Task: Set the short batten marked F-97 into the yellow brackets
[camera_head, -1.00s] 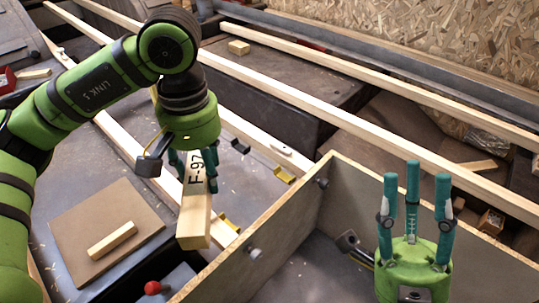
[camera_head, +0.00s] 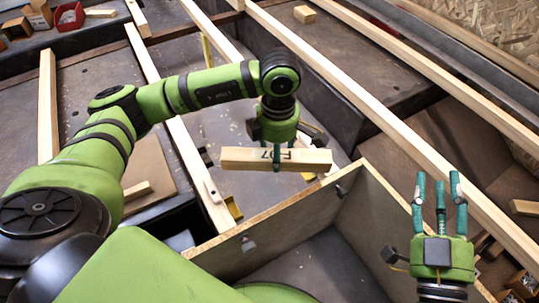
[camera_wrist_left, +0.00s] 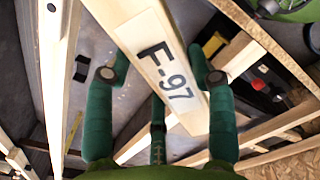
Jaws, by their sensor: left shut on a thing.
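The short batten marked F-97 (camera_head: 240,158) is held in the air by my left gripper (camera_head: 277,160). It lies roughly level across the head view, with its label partly hidden by a finger. In the left wrist view the batten (camera_wrist_left: 140,25) shows its label clearly between my left gripper's teal fingers (camera_wrist_left: 158,110). One yellow bracket (camera_head: 233,208) sits on a long beam below and left of the batten. Another yellow bracket (camera_head: 308,176) shows partly, just below the batten's right end. My right gripper (camera_head: 438,185) points upward at the right, its fingers apart and empty.
A plywood-walled box (camera_head: 290,215) stands just in front of the batten. Long pale beams (camera_head: 350,95) run diagonally across the scene. A small wood block (camera_head: 304,14) lies at the back. A brown board (camera_head: 150,170) with a loose stick (camera_head: 137,190) lies at left.

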